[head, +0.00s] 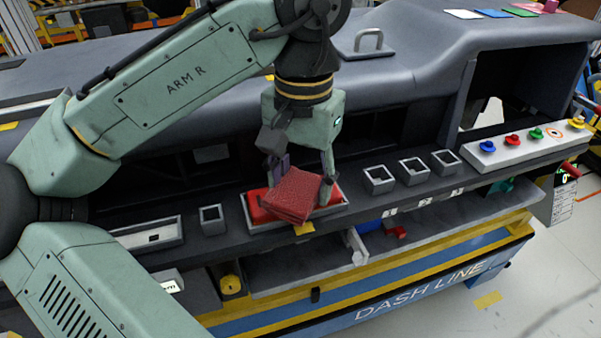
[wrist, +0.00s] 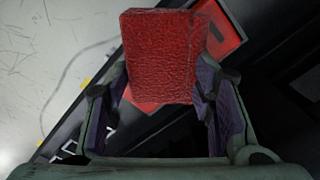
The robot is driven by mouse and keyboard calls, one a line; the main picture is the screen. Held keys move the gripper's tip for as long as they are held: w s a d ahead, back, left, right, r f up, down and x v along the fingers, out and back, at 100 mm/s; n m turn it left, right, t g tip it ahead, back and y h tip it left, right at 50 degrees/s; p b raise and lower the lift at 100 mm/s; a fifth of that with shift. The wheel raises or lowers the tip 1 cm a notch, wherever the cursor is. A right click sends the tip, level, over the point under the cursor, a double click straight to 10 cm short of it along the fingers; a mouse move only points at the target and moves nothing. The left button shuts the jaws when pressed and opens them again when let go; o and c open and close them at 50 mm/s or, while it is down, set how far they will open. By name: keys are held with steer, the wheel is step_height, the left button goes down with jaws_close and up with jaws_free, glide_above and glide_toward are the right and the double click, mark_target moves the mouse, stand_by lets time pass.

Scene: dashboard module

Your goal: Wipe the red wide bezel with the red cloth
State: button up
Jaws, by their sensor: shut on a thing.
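My gripper (head: 301,172) is shut on the red cloth (head: 293,194), a folded, textured block. In the wrist view the cloth (wrist: 160,58) sits between the two purple-padded fingers and covers much of the scene below. The red wide bezel (head: 258,214) lies in a pale frame on the dashboard ledge, directly beneath the cloth. Its right part shows beside the cloth in the wrist view (wrist: 220,30). The cloth hides the bezel's middle, and I cannot tell whether the two touch.
Three square empty sockets (head: 413,168) stand right of the bezel, and another small socket (head: 212,219) stands to its left. A white panel with coloured knobs (head: 525,146) is at the far right. The grey dashboard hood (head: 400,50) rises behind the ledge.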

mark_target(302, 183)
steer(key=shift+r, duration=0.1)
steer(key=shift+r, duration=2.9)
steer(key=shift+r, duration=1.5)
